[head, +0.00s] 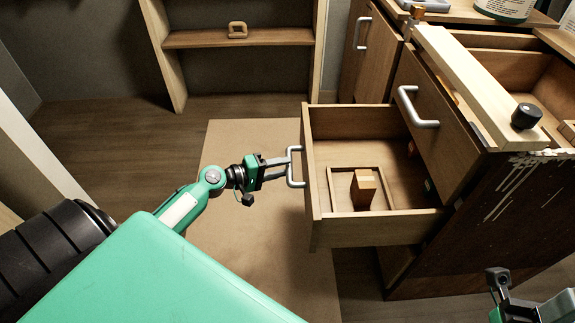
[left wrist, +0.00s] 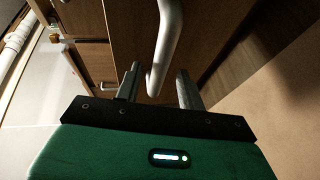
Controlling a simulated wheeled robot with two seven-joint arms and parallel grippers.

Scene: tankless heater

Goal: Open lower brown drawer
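The lower brown drawer (head: 328,230) is pulled out of the cabinet, its inside in plain view. Its grey bar handle (head: 291,168) is on the front face, at left in the head view. My left gripper (head: 276,167) is at this handle. In the left wrist view the handle (left wrist: 168,45) passes between the two fingers (left wrist: 158,88), with visible gaps beside it, so the gripper looks open around the bar. My right gripper (head: 498,280) is at the lower right, away from the drawer; its finger opening is unclear.
The drawer holds a small wooden block (head: 363,188) inside a thin frame. Above it is another drawer front with a grey handle (head: 418,108). The countertop carries a black knob (head: 526,116). A shelf (head: 270,37) stands at the back; a tan mat (head: 230,140) covers open floor.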

